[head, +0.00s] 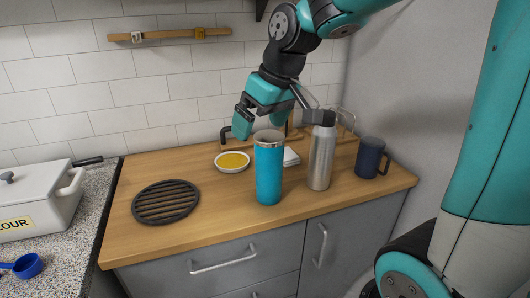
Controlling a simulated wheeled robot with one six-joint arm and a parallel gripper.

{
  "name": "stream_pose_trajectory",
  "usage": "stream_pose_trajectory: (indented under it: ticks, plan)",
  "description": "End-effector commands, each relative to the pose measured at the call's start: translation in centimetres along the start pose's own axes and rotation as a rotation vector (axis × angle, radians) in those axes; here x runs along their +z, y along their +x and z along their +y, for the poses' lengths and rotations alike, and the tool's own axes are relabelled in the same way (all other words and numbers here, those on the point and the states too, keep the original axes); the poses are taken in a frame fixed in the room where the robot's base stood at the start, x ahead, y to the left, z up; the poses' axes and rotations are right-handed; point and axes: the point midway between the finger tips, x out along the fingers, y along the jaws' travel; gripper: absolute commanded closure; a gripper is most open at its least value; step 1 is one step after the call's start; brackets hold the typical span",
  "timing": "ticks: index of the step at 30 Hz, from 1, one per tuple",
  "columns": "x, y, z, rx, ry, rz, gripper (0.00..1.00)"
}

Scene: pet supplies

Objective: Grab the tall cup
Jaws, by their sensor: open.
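A tall blue cup (269,172) with a metallic rim stands upright on the wooden counter (225,215), near its front edge. My gripper (256,121) is open, above and behind the cup in the picture, and appears apart from it. Nothing shows between its fingers. The cup's front is in full view.
A silver bottle (320,160) stands close right of the cup, with a dark blue mug (368,158) farther right. A white bowl of yellow food (232,161) and a black round trivet (166,202) lie left. Counter in front is clear.

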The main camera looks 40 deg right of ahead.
Motion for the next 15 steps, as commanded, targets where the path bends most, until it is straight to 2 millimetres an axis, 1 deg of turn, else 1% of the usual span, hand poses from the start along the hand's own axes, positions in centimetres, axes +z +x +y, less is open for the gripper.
stream_pose_trajectory:
  ticks: [1,3,6,8,11,15]
  plan:
    - [-1.6,-2.1,3.5,0.049,0.058,0.019,0.00]
    - [-2.6,-3.3,6.9,0.100,0.106,0.036,0.00]
    - [-3.1,-3.8,9.6,0.138,0.142,0.047,0.00]
    - [-3.1,-3.2,10.2,0.144,0.149,0.047,0.00]
    - [-3.2,-1.2,10.4,0.145,0.149,0.045,0.00]
    - [-3.4,2.0,10.7,0.142,0.146,0.044,0.00]
